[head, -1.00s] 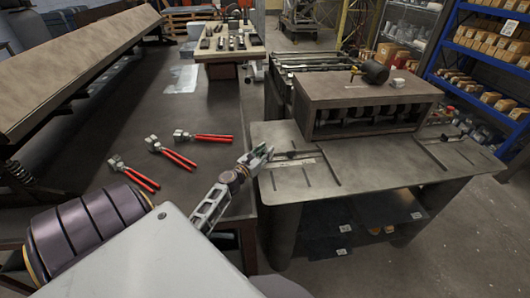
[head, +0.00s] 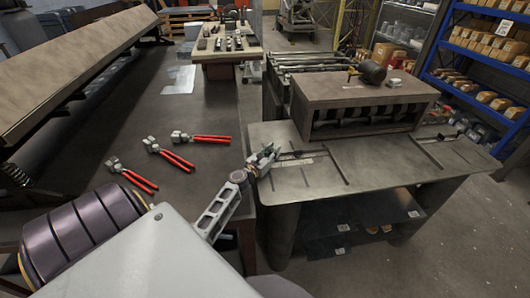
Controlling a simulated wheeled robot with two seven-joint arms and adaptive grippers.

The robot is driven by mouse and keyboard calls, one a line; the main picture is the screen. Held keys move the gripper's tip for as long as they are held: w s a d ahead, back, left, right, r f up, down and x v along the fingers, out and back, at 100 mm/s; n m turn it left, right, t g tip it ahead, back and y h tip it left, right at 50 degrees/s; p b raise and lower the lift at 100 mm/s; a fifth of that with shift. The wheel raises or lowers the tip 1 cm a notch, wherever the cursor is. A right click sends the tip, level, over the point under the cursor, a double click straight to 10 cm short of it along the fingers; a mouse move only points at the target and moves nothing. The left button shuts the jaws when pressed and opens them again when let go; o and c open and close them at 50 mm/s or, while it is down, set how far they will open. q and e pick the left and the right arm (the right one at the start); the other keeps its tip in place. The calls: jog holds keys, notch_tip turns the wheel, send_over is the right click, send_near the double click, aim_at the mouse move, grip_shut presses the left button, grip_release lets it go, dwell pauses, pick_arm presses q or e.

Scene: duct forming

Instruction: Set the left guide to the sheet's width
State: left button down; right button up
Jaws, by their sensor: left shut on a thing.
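My left gripper (head: 264,157) is at the left end of the forming machine's feed table (head: 375,162). It is shut on the end of the left guide (head: 291,156), a thin dark bar with a pale strip beside it. The gripper's fingers hide the held part. The right guide (head: 447,138) shows small at the far right of the feed table. A pale, shiny sheet (head: 180,79) lies flat on the dark bench to the left. My right gripper is out of view.
Several red-handled hand tools (head: 173,156) lie on the dark bench (head: 200,115). The boxy machine housing (head: 365,92), with a hammer (head: 372,72) on top, stands behind the feed table. The middle of the feed table is clear. Blue shelving (head: 455,45) stands at the right.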

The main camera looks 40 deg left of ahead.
pick_arm(q)
jog(key=b, duration=0.1)
send_over(306, 156)
jog(key=shift+w+d+r, duration=0.1)
jog(key=shift+w, duration=0.3)
jog(key=c, duration=1.3)
grip_release()
jog(key=shift+s, duration=0.15)
jog(key=shift+s, duration=0.1)
jog(key=shift+s, duration=2.45)
jog(key=shift+s+d, duration=0.25)
jog(key=shift+s, duration=1.45)
jog(key=shift+s+d, duration=0.2)
jog(key=shift+s, duration=1.45)
jog(key=shift+d, duration=0.1)
